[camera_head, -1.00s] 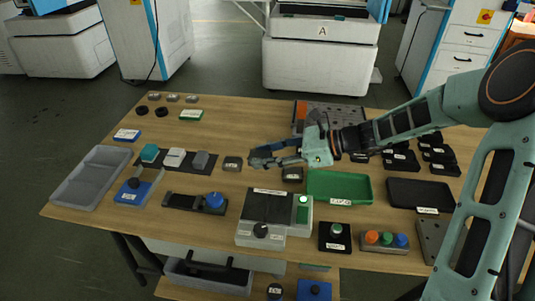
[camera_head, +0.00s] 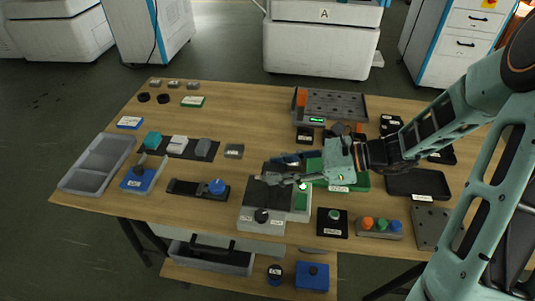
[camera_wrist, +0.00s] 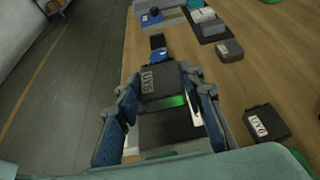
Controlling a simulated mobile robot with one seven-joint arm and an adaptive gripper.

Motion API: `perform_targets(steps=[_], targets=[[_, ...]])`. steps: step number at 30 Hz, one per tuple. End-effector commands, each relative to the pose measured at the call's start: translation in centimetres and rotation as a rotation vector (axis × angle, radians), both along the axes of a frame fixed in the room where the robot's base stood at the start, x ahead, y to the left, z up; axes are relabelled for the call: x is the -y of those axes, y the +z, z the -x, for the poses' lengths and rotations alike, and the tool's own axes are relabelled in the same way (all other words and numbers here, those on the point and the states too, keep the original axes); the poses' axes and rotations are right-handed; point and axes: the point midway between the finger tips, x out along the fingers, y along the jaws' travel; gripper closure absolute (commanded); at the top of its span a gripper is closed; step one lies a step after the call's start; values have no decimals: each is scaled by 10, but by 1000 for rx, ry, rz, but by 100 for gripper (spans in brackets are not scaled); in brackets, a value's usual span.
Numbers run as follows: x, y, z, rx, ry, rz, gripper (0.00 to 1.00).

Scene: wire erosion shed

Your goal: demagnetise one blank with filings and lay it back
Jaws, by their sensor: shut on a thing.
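My gripper (camera_head: 272,169) is shut on a dark grey block (camera_wrist: 162,84) with pale lettering, which shows between the fingers in the wrist view. The gripper is over the back part of the grey demagnetiser box (camera_head: 252,217), which has a dark top plate, a black knob and a lit green lamp. A green glow shows just below the held block in the wrist view. I cannot tell whether the block touches the plate. Filings on the block cannot be made out. Another grey blank (camera_head: 234,151) lies on the table to the left.
A green tray (camera_head: 362,182) lies right of the gripper, with a black tray (camera_head: 418,186) beyond. A scale with a green display (camera_head: 316,120) stands behind. A button box (camera_head: 379,227) and a grey divided bin (camera_head: 68,179) are near the front and left.

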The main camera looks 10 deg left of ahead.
Motion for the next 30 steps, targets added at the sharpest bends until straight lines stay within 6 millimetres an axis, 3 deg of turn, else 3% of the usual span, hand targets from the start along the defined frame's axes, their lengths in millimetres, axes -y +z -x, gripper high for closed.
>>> perform_targets(steps=[7,30], targets=[[16,-4,7,2,8,-2,100],[17,-52,6,2,7,-2,100]])
